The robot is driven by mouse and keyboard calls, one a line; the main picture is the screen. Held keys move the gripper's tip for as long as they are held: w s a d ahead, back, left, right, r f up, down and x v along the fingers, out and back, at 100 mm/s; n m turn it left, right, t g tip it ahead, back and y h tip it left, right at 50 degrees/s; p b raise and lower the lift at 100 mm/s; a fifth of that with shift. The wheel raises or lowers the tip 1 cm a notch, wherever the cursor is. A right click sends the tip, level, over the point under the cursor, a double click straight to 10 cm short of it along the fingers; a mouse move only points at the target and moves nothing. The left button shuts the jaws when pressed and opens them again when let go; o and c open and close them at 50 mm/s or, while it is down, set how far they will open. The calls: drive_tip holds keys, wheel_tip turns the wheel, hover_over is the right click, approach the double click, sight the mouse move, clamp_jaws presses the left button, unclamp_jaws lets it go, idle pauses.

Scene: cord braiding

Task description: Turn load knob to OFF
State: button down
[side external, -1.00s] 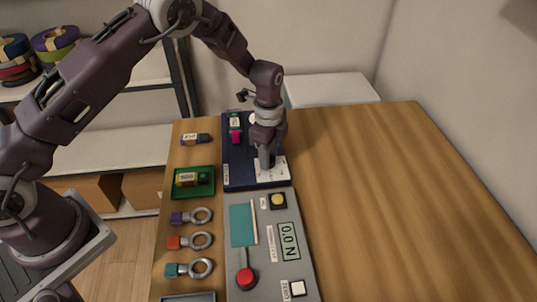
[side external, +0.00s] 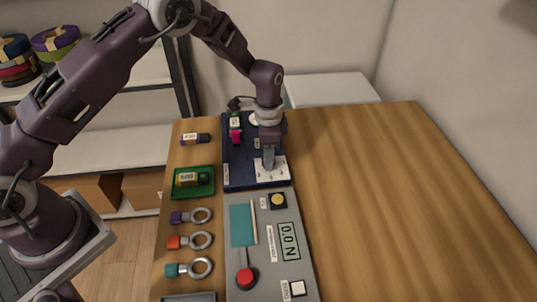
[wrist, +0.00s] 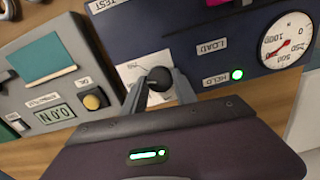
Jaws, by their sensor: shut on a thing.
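The load knob (wrist: 159,77) is a dark round knob on a white marked plate (wrist: 131,71) on the dark blue panel (wrist: 190,45). My gripper (wrist: 162,86) has a finger on each side of the knob and is shut on it. In the side view my gripper (side external: 268,166) points down at the white plate (side external: 278,174), and the knob is hidden by the fingers. The plate's markings are partly covered, and I cannot read the knob's setting.
A round gauge (wrist: 287,40) and a green lamp (wrist: 237,75) beside a HELD label are on the panel. A grey console (side external: 266,225) with a red knob (side external: 246,278) and a display (side external: 288,240) adjoins it. The table to the right is clear.

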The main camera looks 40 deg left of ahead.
drive_tip(key=n, duration=0.5)
drive_tip(key=shift+n, duration=0.3)
drive_tip(key=n, duration=0.5)
drive_tip(key=shift+n, duration=0.3)
drive_tip(key=n, duration=0.5)
drive_tip(key=shift+w+n, duration=0.1)
drive_tip(key=shift+n, duration=2.3)
drive_tip(key=c, duration=1)
unclamp_jaws()
drive_tip(key=shift+o, duration=0.2)
wheel_tip(320, 180, up, 7)
drive_tip(key=shift+r, duration=0.1)
